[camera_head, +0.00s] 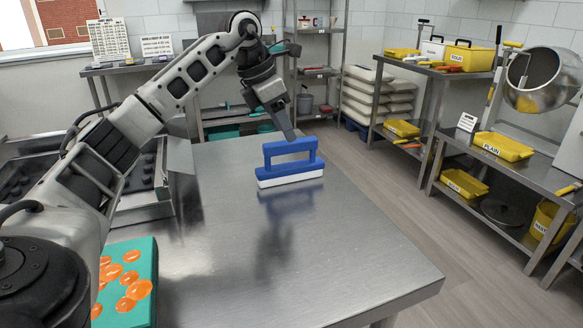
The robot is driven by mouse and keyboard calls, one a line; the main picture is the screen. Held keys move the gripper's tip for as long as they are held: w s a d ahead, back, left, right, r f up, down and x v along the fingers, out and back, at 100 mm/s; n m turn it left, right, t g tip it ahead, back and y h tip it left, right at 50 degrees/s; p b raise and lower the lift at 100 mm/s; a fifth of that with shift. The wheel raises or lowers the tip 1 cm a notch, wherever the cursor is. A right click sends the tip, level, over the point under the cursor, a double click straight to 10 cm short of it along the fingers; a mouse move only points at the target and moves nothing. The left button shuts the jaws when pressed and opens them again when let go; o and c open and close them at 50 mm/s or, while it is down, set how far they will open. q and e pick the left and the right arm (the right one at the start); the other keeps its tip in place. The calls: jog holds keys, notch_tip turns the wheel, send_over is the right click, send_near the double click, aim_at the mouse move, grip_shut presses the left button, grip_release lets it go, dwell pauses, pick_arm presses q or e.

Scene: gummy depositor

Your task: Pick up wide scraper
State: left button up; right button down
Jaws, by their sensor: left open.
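The wide scraper (289,174) is blue with a white lower edge. It stands upright on the steel table (330,262), near its far side, with its handle bar on top. My left gripper (290,136) is open and points down at the handle from above and behind. Its fingertips are at the top bar of the handle; whether they touch it or straddle it, I cannot tell. My right gripper is not in view.
A teal tray with orange gummies (143,258) lies at the lower left. A metal machine (150,208) stands at the table's left side. Shelves with yellow bins (503,146) line the right wall. The table is clear in front of the scraper.

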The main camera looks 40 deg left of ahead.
aim_at(294, 151)
pick_arm(q)
jog(key=shift+x, duration=3.45)
jog(key=shift+w+a, duration=0.1)
grip_shut()
